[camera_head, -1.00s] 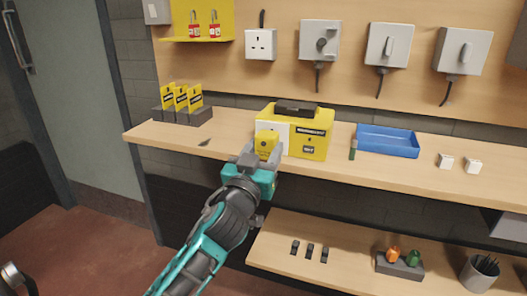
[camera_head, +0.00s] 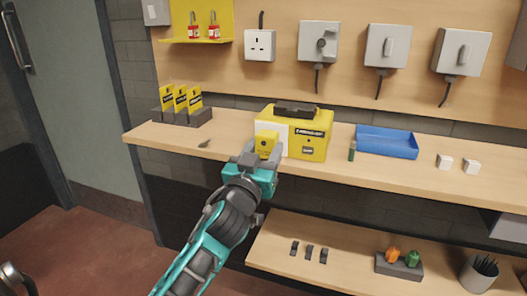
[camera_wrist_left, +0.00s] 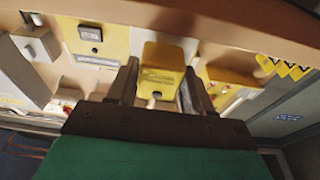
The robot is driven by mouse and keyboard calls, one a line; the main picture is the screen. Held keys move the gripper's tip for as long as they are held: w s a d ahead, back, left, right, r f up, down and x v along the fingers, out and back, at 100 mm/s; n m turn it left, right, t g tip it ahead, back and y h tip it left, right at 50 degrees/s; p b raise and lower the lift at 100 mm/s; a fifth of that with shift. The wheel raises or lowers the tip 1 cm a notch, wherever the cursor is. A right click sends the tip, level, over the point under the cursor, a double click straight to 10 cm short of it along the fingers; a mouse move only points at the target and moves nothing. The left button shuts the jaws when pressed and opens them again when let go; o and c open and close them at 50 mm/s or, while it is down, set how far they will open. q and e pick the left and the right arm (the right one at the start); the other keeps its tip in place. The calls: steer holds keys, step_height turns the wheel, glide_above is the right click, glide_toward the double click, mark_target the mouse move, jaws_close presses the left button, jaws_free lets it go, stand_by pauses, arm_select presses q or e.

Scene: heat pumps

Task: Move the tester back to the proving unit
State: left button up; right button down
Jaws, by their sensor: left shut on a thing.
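The tester is a small yellow block (camera_head: 267,143) with a dark button or label, held in front of the larger yellow and white box. My left gripper (camera_head: 256,157) is shut on it. In the left wrist view the tester (camera_wrist_left: 162,67) sits between the two fingers of my left gripper (camera_wrist_left: 157,88). The yellow box with a black handle, apparently the proving unit (camera_head: 308,135), stands on the upper bench right behind it. Whether the tester touches the box cannot be told.
Yellow tags in a dark holder (camera_head: 187,116) stand on the bench (camera_head: 225,143) at the left. A green cylinder (camera_head: 352,151) and a blue tray (camera_head: 388,140) are right of the box. A lower shelf (camera_head: 345,273) holds small parts.

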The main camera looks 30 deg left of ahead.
arm_select(q)
steer(key=shift+w+a, duration=0.1)
steer(key=shift+w, duration=0.2)
stand_by(0.6)
steer(key=o, duration=1)
steer(key=shift+w, duration=0.1)
steer(key=shift+s+r+b+v, duration=0.1)
steer(key=shift+r+v, duration=0.4)
steer(key=shift+v, duration=1.8)
steer(key=shift+s+r+b+v, duration=0.1)
steer(key=shift+r+v, duration=0.35)
steer(key=shift+v, duration=1.85)
steer(key=shift+s+r+b+v, duration=0.1)
steer(key=shift+r+v, duration=0.4)
steer(key=shift+v, duration=1.8)
